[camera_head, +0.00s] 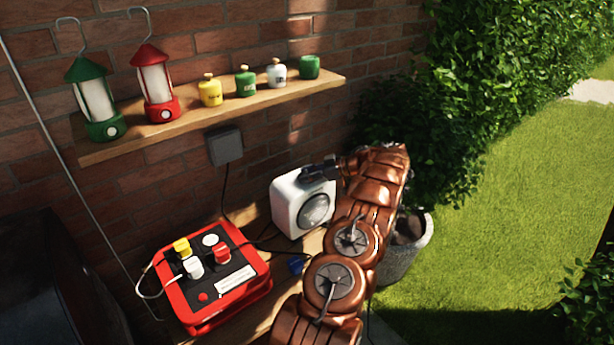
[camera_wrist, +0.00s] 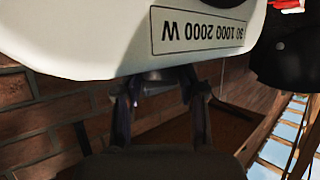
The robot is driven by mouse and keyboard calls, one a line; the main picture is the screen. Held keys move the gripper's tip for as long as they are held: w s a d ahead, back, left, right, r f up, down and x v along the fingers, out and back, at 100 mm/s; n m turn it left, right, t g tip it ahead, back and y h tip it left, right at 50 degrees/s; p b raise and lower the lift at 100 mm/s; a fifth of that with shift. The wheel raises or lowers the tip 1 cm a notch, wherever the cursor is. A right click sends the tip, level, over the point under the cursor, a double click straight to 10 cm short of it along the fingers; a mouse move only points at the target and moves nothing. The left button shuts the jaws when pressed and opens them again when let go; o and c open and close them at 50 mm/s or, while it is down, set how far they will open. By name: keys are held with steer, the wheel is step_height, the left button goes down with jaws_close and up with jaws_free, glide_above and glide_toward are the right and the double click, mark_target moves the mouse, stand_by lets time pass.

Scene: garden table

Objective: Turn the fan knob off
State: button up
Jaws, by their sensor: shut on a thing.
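The fan is a white box-shaped heater (camera_head: 288,207) with a round dark grille, standing on the wooden bench by the brick wall. My gripper (camera_head: 318,173) is at the top of the fan, with my copper arm coming in from the lower right. In the wrist view, the white housing (camera_wrist: 80,35) fills the top, with an upside-down label (camera_wrist: 198,30) reading "30 1000 2000 W". There my gripper (camera_wrist: 161,80) has its fingers around a small dark knob at the housing's edge. The knob is mostly hidden by the fingers, and its pointer setting cannot be read.
A red box (camera_head: 238,300) with coloured plugs and knobs stands left of the fan, with cables around it. A wooden shelf (camera_head: 180,125) above holds two lanterns and several small canisters. A grey planter (camera_head: 410,255) stands right of my arm.

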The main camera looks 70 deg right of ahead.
steer(key=shift+y, duration=0.3)
stand_by(0.5)
steer(key=o, duration=1.1)
steer(key=shift+o, duration=0.2)
steer(key=v, duration=1.2)
